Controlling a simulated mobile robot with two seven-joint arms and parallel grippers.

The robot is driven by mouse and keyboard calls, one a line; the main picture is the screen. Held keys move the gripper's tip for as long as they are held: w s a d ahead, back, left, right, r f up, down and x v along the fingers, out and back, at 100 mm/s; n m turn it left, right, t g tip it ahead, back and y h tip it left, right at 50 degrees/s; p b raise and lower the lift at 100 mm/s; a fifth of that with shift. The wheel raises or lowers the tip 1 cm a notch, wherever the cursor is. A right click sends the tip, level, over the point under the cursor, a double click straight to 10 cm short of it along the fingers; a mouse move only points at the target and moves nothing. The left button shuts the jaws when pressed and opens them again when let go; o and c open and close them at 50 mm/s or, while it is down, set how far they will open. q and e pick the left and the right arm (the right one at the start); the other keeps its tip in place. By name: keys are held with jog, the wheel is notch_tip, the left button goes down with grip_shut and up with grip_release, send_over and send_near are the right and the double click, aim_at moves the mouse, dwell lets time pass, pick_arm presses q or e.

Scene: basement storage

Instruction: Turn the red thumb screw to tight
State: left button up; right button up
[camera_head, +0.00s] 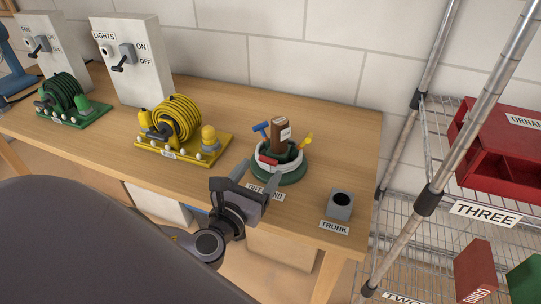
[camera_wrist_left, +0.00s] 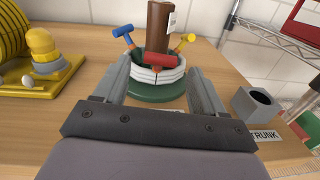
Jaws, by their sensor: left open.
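The red thumb screw (camera_head: 267,160) sticks out of the near side of the tree stand's white ring (camera_head: 293,167), facing my left gripper. The stand has a green base (camera_head: 283,177) and holds a brown trunk (camera_head: 279,134) that leans a little. A blue thumb screw (camera_head: 261,128) and a yellow one (camera_head: 306,140) angle upward from it. My left gripper (camera_head: 258,177) is open in front of the stand; I cannot tell whether it touches the red screw. My right gripper is not in view.
A yellow hose reel on a yellow board (camera_head: 178,152) stands left of the stand, with a green one (camera_head: 62,98) farther left. A grey TRUNK socket block (camera_head: 340,204) is at the right table edge. A wire shelf (camera_head: 500,190) stands beyond.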

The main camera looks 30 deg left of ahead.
aim_at(268, 158)
pick_arm(q)
jog(key=shift+w+a, duration=0.25)
jog(key=shift+w, duration=1.05)
jog(key=shift+w+a, duration=0.2)
jog(key=shift+w, duration=1.1)
jog(key=c, duration=1.1)
